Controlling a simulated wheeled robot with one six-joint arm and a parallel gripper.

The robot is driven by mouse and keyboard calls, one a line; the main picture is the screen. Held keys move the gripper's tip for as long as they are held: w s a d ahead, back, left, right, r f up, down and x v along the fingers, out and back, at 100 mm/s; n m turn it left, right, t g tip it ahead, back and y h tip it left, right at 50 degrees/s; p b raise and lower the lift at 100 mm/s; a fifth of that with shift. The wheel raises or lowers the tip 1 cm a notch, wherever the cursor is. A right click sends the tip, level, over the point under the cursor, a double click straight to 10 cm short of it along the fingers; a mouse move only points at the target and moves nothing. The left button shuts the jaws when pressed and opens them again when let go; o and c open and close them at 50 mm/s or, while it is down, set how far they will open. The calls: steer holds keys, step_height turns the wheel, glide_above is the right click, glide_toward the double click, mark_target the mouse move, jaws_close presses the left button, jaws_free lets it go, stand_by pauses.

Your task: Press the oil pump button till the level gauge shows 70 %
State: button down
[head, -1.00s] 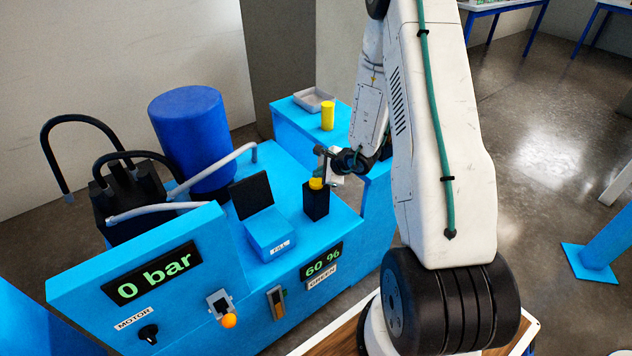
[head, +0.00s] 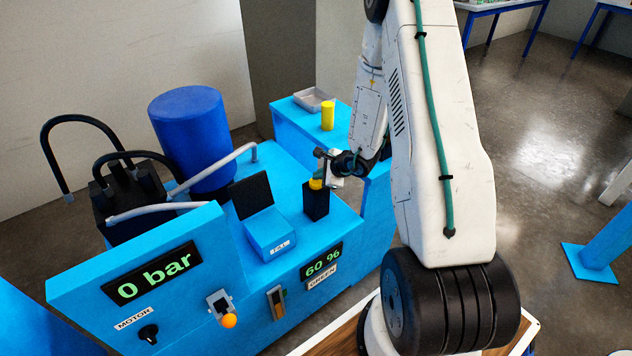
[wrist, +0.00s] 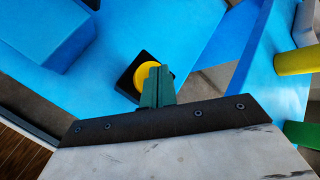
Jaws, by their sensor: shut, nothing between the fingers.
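The yellow button (head: 316,184) sits on top of a black box (head: 316,204) on the blue machine. My gripper (head: 322,156) is shut and empty, directly above the button. In the wrist view the shut green fingertips (wrist: 158,88) overlap the right part of the yellow button (wrist: 146,75); whether they touch it I cannot tell. The level gauge (head: 322,261) on the machine's front reads 60 %, above a label reading GREEN.
A pressure display (head: 152,272) reads 0 bar. A lidded FILL box (head: 270,233) stands left of the button. A blue drum (head: 191,140) is behind it. A yellow cylinder (head: 328,116) and a grey tray (head: 314,99) stand on the block behind. An orange-tipped lever (head: 228,320) sticks out in front.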

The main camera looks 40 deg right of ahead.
mark_target(319, 182)
steer(key=shift+f, duration=0.9)
stand_by(0.8)
steer(key=shift+r, duration=1.35)
steer(key=shift+r, duration=2.5)
